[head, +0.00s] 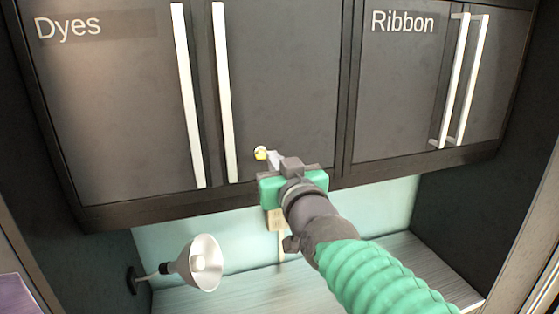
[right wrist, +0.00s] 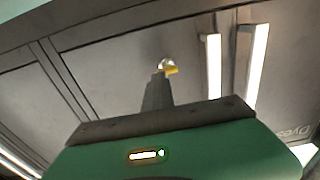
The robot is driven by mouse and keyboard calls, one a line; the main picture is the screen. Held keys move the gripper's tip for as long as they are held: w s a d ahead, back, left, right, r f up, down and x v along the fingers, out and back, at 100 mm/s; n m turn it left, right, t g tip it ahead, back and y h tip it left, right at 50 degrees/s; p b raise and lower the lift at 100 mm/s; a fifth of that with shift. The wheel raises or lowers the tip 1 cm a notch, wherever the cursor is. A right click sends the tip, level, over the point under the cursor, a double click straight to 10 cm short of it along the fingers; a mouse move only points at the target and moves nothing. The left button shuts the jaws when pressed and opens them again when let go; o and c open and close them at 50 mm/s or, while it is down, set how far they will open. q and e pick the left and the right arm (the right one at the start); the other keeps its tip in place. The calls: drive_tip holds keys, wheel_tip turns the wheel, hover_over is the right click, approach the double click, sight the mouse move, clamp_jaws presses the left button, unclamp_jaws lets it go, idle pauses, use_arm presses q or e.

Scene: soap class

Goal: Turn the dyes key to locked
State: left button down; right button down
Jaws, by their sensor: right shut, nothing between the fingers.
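The dyes key (head: 261,152) is a small yellow and whitish piece on the lower part of the dark door right of the two middle handles. It also shows in the right wrist view (right wrist: 168,68), just beyond my fingertips. My right gripper (head: 274,159) reaches up from the lower right, with its tips close beside the key. Its fingers (right wrist: 158,85) are shut together with nothing between them. I cannot tell whether they touch the key. The key's exact turn angle is too small to read. The Dyes cabinet (head: 110,120) is closed. My left gripper is not in view.
Long white handles (head: 188,95) stand left of the key, with another (head: 224,95) nearer it. The Ribbon cabinet (head: 400,95) is at the right.

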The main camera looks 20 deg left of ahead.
drive_tip(key=c, duration=2.2)
unclamp_jaws()
drive_tip(key=shift+s+a, duration=0.2)
drive_tip(key=shift+a, duration=0.15)
